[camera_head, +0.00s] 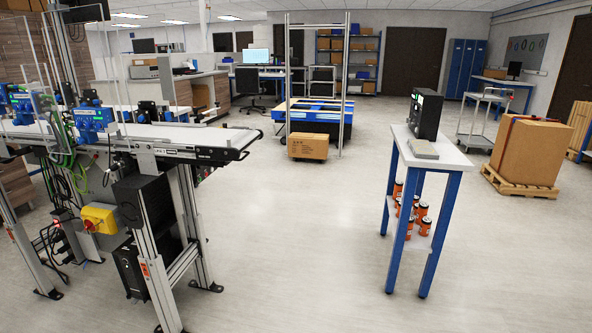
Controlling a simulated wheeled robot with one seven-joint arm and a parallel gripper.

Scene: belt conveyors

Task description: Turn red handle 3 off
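A yellow switch box (101,217) is mounted low on the frame under the belt conveyor at the left. A small red handle (88,225) shows on its left side. The handle's number and exact position are too small to read. No other red handle can be clearly made out. My gripper and arm are not in view.
The belt conveyor (190,137) stands on metal legs at the left, with black boxes and cables below it. A small blue-legged table (449,157) with a black monitor stands at the right. The grey floor (290,240) between them is clear.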

